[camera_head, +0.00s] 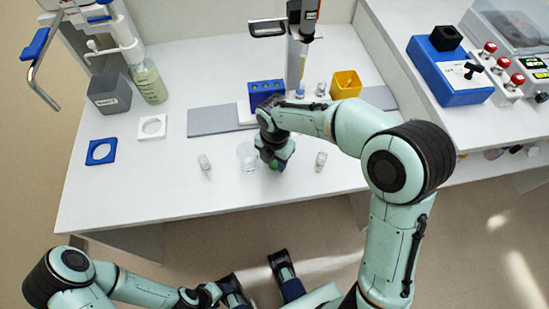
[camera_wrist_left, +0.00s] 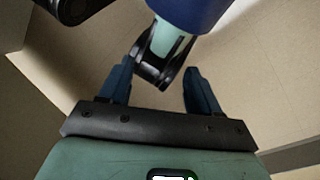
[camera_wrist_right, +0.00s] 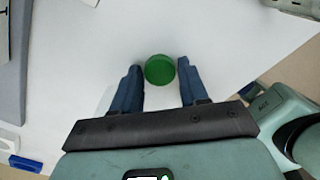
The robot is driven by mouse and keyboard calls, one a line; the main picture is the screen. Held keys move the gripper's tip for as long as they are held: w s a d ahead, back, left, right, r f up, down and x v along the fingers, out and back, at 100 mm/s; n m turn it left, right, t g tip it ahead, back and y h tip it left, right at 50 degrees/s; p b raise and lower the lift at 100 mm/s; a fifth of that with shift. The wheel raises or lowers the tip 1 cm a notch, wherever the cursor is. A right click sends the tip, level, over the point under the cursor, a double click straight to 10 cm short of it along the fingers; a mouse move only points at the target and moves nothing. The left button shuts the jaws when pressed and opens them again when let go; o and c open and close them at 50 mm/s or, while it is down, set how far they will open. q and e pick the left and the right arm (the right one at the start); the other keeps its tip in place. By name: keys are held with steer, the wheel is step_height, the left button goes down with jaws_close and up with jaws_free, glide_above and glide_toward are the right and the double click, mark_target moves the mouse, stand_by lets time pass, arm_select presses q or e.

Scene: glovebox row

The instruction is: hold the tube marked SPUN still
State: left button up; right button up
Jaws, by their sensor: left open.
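A tube with a green cap (camera_wrist_right: 160,70) shows from above in the right wrist view, between the two blue fingers of my right gripper (camera_wrist_right: 160,76). The fingers sit close on both sides of the cap, and the tube's body is hidden beneath it. In the head view the green cap (camera_head: 276,165) shows at my right gripper (camera_head: 273,158), low over the front of the white table. No SPUN mark is readable. My left gripper (camera_wrist_left: 160,78) is open and empty, low in front of the table.
A small clear vial (camera_head: 204,162) and a clear round vessel (camera_head: 248,160) stand left of my right gripper. Another vial (camera_head: 321,160) stands to its right. Behind are a blue rack (camera_head: 265,92) and a yellow box (camera_head: 346,84).

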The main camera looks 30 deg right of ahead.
mark_target(275, 163)
steer(key=shift+r, duration=0.3)
arm_select(q)
steer(key=r+p, duration=0.1)
steer(key=s+r+p, duration=0.1)
steer(key=p, duration=0.1)
steer(key=shift+s+r+g, duration=0.1)
steer(key=shift+r+g, duration=0.15)
steer(key=shift+g, duration=0.05)
arm_select(e)
step_height(275, 163, up, 12)
arm_select(q)
steer(key=shift+s, duration=0.1)
arm_select(e)
steer(key=shift+f, duration=0.15)
